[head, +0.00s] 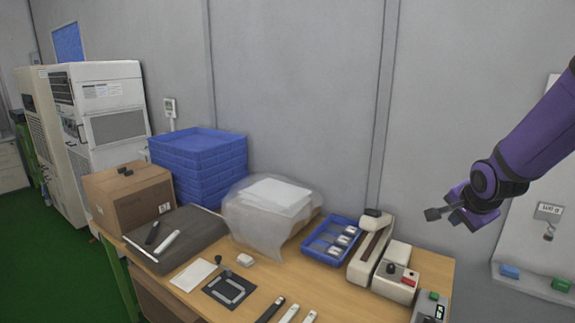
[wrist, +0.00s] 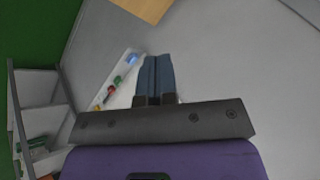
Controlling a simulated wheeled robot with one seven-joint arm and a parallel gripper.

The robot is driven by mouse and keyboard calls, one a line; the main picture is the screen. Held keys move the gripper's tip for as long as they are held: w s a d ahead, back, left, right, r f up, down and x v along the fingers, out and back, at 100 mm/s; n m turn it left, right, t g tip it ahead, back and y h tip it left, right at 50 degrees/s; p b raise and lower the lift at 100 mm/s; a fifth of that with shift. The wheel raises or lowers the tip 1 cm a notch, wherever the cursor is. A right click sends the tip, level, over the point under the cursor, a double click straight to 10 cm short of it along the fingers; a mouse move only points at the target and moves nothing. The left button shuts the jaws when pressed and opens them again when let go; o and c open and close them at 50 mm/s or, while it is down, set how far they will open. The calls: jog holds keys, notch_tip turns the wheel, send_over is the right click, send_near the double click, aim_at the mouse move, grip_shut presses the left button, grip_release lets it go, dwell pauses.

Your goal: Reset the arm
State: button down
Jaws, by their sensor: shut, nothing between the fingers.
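My purple arm reaches in from the right in the head view. My gripper (head: 436,213) is raised in front of the grey wall, above and to the right of the table. In the wrist view my gripper (wrist: 154,58) shows its two dark blue fingers side by side, pressed together with nothing between them. It touches nothing that I can see.
The wooden table (head: 340,284) holds a blue tray (head: 325,240), a beige device (head: 398,272), a wrapped stack (head: 270,210), blue crates (head: 200,163) and a cardboard box (head: 130,197). A whiteboard (head: 525,240) hangs at right. The air around my gripper looks clear.

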jog(key=s+a+r+n, duration=0.3)
jog(key=s+r+n, duration=0.1)
jog(key=s, duration=0.5)
jog(key=s+a+r+n+g+y, duration=0.1)
jog(key=s+a+r+n, duration=0.2)
jog(key=s+r+n, duration=0.2)
jog(key=s+a+r+n, duration=0.3)
jog(key=s+r+n, duration=0.1)
jog(key=s, duration=0.8)
jog(key=shift+s+a+r+n+g, duration=0.3)
jog(key=shift+s+r+n, duration=0.1)
jog(key=shift+r, duration=0.45)
